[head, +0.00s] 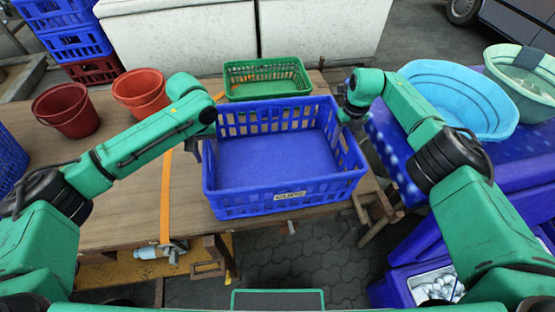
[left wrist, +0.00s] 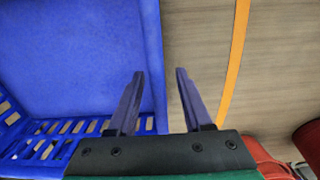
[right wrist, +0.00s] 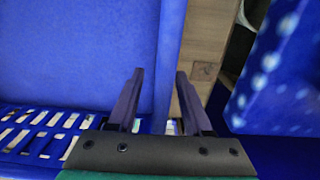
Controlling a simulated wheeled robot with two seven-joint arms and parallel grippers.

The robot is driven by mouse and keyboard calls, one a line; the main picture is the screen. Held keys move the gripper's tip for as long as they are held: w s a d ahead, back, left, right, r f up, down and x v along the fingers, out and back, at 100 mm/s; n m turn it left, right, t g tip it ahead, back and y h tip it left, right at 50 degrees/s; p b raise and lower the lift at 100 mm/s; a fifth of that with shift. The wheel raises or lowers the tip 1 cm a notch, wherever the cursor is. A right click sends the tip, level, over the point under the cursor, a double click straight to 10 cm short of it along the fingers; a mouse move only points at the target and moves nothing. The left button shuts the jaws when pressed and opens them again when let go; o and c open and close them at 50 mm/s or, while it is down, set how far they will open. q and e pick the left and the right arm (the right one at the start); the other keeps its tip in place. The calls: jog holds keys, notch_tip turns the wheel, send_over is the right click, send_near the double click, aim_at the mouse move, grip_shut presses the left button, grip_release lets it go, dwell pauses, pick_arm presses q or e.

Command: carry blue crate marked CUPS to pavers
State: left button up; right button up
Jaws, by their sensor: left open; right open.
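The blue crate (head: 290,200) with a small pale label on its front wall sits on the wooden table (head: 130,200), its front reaching past the table's front edge; it looks empty. The grey pavers (head: 300,255) show on the ground in front of the table. My left gripper (head: 200,145) is open at the crate's left side wall; in the left wrist view its fingers (left wrist: 160,75) lie either side of the wall (left wrist: 155,60). My right gripper (head: 350,118) is open at the right side wall; its fingers (right wrist: 159,75) flank that wall (right wrist: 168,50). I cannot tell how deep the fingers reach.
A green basket (head: 266,92) stands just behind the crate. Two red buckets (head: 66,110) (head: 141,92) stand at the back left. An orange strap (head: 166,195) crosses the table. A blue basin (head: 458,100) and a pale green tub (head: 522,85) stand at the right. Blue bins (head: 420,285) stand low at the right.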

jog(key=shift+f, duration=0.85)
pick_arm(q)
jog(key=shift+f, duration=0.8)
grip_shut()
pick_arm(e)
grip_shut()
pick_arm(q)
jog(key=shift+r, duration=0.1)
pick_arm(e)
jog(key=shift+r, duration=0.2)
